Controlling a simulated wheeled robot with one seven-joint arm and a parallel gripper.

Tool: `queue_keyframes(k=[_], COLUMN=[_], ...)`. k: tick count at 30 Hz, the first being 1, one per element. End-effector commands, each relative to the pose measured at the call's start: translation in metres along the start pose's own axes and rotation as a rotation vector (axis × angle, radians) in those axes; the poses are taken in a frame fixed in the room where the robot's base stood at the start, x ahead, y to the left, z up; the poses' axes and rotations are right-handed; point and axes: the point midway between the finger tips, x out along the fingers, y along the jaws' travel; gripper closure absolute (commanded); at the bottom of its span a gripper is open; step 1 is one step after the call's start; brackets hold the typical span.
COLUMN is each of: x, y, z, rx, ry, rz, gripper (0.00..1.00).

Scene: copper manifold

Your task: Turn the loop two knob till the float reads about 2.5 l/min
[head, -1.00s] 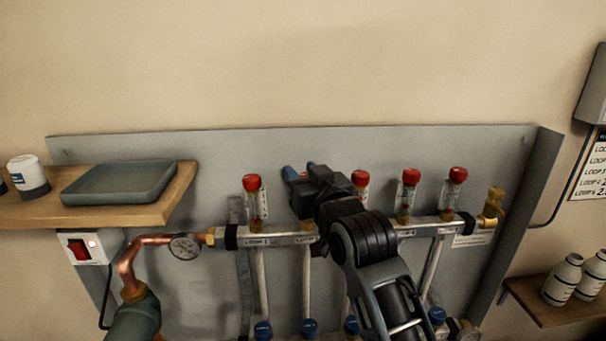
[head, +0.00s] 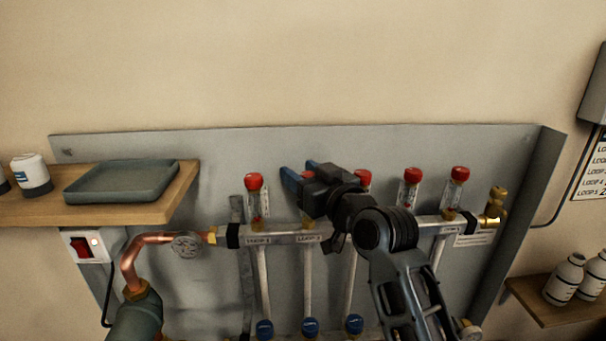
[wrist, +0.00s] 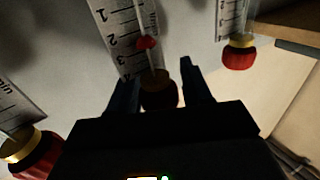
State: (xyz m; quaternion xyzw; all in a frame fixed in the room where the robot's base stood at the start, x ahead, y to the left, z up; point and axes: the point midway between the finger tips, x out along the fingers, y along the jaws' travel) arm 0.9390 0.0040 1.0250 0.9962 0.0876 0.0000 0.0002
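The loop two knob (wrist: 158,90) looks dark brownish red in the wrist view, in the shade between my two fingers. My gripper (wrist: 160,85) has its fingers apart, one on each side of the knob. A gap shows on the right side; contact on the left is unclear. The red float (wrist: 147,43) sits in the tube beside a scale card (wrist: 120,45) that appears upside down, roughly between the 2 and 3 marks. In the head view my gripper (head: 297,176) is at the second meter, mostly hiding its knob and tube.
Red-knobbed meters stand on either side: loop one (head: 254,182) left, others (head: 411,175) right. The manifold bar (head: 285,236) runs below. A shelf (head: 185,190) with a grey tray (head: 120,181) is left; bottles (head: 565,275) stand lower right. The wall above is clear.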

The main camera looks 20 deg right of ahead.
Motion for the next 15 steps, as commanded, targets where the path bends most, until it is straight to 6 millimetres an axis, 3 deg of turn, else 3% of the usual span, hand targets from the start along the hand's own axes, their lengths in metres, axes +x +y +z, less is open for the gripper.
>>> queue_keyframes(k=[3,11,15], x=[0.000,-0.002,-0.015], y=[0.000,0.000,0.000], z=[0.000,0.000,0.001], rx=[0.000,0.000,0.000], ry=[0.000,0.000,-0.001], rz=[0.000,0.001,0.001], gripper=[0.40,0.40,0.40])
